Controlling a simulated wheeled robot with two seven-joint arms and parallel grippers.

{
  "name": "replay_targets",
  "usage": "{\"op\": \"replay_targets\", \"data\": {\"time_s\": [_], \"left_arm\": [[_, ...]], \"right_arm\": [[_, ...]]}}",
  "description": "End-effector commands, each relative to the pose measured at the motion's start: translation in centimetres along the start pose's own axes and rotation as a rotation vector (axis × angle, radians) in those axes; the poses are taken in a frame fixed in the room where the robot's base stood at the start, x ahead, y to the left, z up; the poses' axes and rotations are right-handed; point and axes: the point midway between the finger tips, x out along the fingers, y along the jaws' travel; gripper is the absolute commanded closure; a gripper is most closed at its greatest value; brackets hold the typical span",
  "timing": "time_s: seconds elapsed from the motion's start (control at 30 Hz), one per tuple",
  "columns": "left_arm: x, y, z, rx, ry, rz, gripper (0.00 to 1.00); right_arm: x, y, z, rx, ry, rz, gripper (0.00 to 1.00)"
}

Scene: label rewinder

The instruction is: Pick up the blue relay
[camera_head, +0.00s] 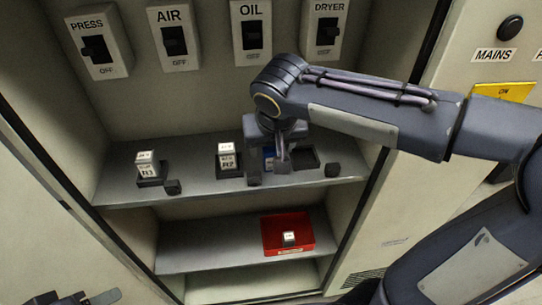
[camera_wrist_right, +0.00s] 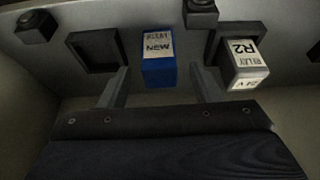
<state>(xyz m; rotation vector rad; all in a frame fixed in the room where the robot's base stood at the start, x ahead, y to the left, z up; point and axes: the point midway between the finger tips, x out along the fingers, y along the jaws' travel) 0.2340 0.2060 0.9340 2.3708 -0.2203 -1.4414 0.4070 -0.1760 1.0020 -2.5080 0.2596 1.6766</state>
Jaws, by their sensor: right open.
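The blue relay (camera_head: 268,154) stands on the upper cabinet shelf, largely hidden by my right gripper in the head view. In the wrist view the blue relay (camera_wrist_right: 159,58) has a white label and sits between the two spread fingers, with a visible gap on each side. My right gripper (camera_head: 268,172) is open and empty, reaching down over the shelf; it also shows in the wrist view (camera_wrist_right: 158,74). A dark part of my left gripper (camera_head: 86,299) shows at the bottom left edge of the head view; its jaws are not clear.
White relay R2 (camera_head: 228,157) stands in a socket left of the blue relay, with R3 (camera_head: 148,163) farther left. An empty socket (camera_head: 305,158) is to the right. Small dark blocks stand beside the sockets. A red tray (camera_head: 270,244) holding a white-topped piece is on the lower shelf.

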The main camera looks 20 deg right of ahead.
Motion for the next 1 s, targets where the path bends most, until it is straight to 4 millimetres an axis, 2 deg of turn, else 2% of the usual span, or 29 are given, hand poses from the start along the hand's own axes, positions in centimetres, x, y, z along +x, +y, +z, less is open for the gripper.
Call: {"op": "replay_targets", "data": {"time_s": [0.03, 0.13, 0.4, 0.8, 1.0], "left_arm": [[0.1, -0.1, 0.1, 0.000, 0.000, 0.000, 0.46], [0.1, -0.1, 0.1, 0.000, 0.000, 0.000, 0.46], [0.1, -0.1, 0.1, 0.000, 0.000, 0.000, 0.46], [0.1, -0.1, 0.1, 0.000, 0.000, 0.000, 0.46], [0.1, -0.1, 0.1, 0.000, 0.000, 0.000, 0.46]], "right_arm": [[0.8, 0.0, 0.1, 0.000, -0.003, 0.002, 0.42], [1.7, 0.0, 0.0, -0.001, -0.001, 0.001, 0.42], [1.9, 0.0, 0.0, -0.001, 0.001, -0.001, 0.43], [1.8, 0.0, 0.0, 0.000, 0.001, -0.001, 0.95], [1.8, 0.0, 0.0, 0.000, 0.001, -0.001, 0.95]]}}
